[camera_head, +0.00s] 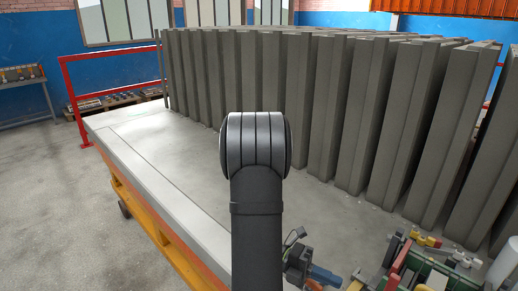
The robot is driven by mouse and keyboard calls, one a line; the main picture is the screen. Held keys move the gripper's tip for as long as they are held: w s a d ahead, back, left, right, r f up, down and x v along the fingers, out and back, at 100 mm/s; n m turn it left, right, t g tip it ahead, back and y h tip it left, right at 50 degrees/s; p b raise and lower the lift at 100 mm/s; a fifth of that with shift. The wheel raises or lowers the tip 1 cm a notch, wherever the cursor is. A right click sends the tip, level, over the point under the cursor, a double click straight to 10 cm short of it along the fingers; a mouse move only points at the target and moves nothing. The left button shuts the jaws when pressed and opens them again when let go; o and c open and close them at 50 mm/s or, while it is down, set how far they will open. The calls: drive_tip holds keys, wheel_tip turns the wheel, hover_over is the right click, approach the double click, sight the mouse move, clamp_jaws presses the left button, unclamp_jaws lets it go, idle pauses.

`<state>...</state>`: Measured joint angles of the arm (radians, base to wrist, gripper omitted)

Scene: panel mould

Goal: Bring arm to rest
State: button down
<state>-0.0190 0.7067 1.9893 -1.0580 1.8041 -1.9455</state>
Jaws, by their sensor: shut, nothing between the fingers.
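My arm (256,200) rises from the bottom centre to a rounded dark grey joint (256,145) and hides what lies behind it.
Tall grey panels (265,85) stand in a row behind and right of my arm. Coloured parts (425,240) and a white cylinder (503,268) crowd the bottom right. A red rail (68,85) stands far left. The table's left part and the floor (50,200) are clear.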

drive_tip(key=s+d, duration=0.3)
drive_tip(key=d, duration=0.8)
drive_tip(key=s+a+f+m+g, duration=0.1)
drive_tip(key=s+a+f+m, duration=0.2)
drive_tip(key=m, duration=0.4)
drive_tip(key=shift+s+a+m+g+h, duration=0.4)
drive_tip(key=shift+s+a, duration=0.5)
drive_tip(key=shift+a, duration=0.3)
drive_tip(key=shift+f, duration=0.1)
